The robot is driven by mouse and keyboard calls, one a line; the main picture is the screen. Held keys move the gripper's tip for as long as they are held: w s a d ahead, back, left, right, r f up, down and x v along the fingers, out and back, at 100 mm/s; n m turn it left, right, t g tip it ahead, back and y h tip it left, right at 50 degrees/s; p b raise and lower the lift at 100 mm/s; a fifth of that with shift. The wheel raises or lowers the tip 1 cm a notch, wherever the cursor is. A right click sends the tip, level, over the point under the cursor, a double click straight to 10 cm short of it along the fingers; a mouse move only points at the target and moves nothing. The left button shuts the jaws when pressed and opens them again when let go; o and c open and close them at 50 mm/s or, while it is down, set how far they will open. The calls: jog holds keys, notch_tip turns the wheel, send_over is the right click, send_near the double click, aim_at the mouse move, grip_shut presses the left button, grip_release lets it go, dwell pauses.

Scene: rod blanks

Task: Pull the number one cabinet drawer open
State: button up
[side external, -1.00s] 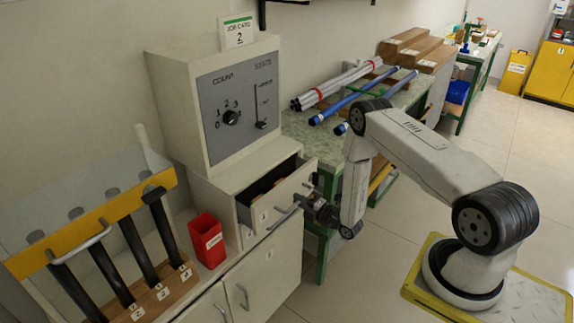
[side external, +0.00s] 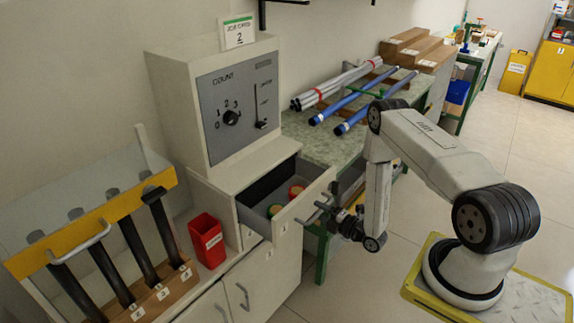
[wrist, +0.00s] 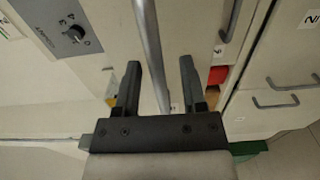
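The number one drawer (side external: 306,207) of the pale cabinet stands well out, with its inside showing. In the side view my gripper (side external: 330,212) is at the drawer front, partly covering the handle.
A red bin (side external: 207,241) and a rack of black rods (side external: 120,250) stand left of the drawer. The control box (side external: 235,105) sits above it. A green-framed bench (side external: 330,150) with blue and white rods is behind. Floor is clear in front of the drawer.

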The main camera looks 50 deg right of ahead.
jog(key=s, duration=0.7)
jog(key=shift+s, duration=0.4)
dwell(0.3)
jog(key=shift+w, duration=0.1)
